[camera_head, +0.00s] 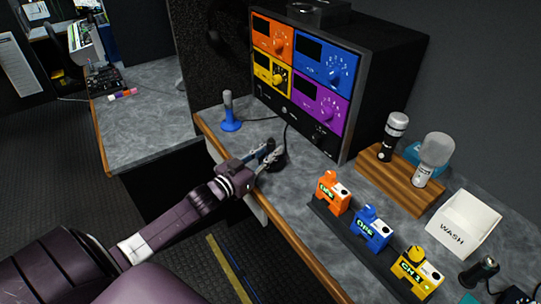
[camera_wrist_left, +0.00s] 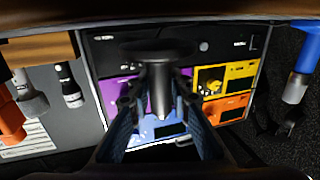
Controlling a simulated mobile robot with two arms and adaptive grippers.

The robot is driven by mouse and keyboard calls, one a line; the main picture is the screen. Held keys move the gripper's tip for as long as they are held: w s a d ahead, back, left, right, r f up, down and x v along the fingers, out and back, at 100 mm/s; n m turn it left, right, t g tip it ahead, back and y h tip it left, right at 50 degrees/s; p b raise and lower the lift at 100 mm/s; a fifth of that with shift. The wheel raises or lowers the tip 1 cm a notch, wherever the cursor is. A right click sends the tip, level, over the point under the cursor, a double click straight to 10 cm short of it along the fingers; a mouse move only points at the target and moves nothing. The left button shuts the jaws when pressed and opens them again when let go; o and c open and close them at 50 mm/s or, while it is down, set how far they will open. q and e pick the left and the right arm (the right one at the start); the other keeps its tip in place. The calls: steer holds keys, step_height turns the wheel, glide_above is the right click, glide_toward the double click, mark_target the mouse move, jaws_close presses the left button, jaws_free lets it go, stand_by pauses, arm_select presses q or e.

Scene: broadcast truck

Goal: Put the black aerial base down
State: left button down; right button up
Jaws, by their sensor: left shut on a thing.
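My left gripper (camera_head: 266,156) is over the front part of the grey counter (camera_head: 215,125), in front of the rack of coloured panels. It is shut on the black aerial base (camera_head: 276,161). In the left wrist view, the black aerial base (camera_wrist_left: 158,48) shows as a round dark disc, with its narrow stem between the two fingers (camera_wrist_left: 160,105). In the head view the fingers partly hide it. I cannot tell whether it touches the counter. My right gripper is not in view.
A blue-based aerial (camera_head: 230,118) stands at the counter's left end. The rack (camera_head: 300,75) stands behind the gripper. To the right are a black strip with coloured packs (camera_head: 368,228), a wooden block (camera_head: 385,182) with microphones, and a white WASH tray (camera_head: 463,222).

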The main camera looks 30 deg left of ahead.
arm_select(q)
steer(key=shift+f, duration=0.85)
steer(key=shift+f, duration=0.1)
steer(key=c, duration=1.8)
jaws_free()
steer(key=shift+f, duration=0.1)
steer(key=shift+o, duration=0.2)
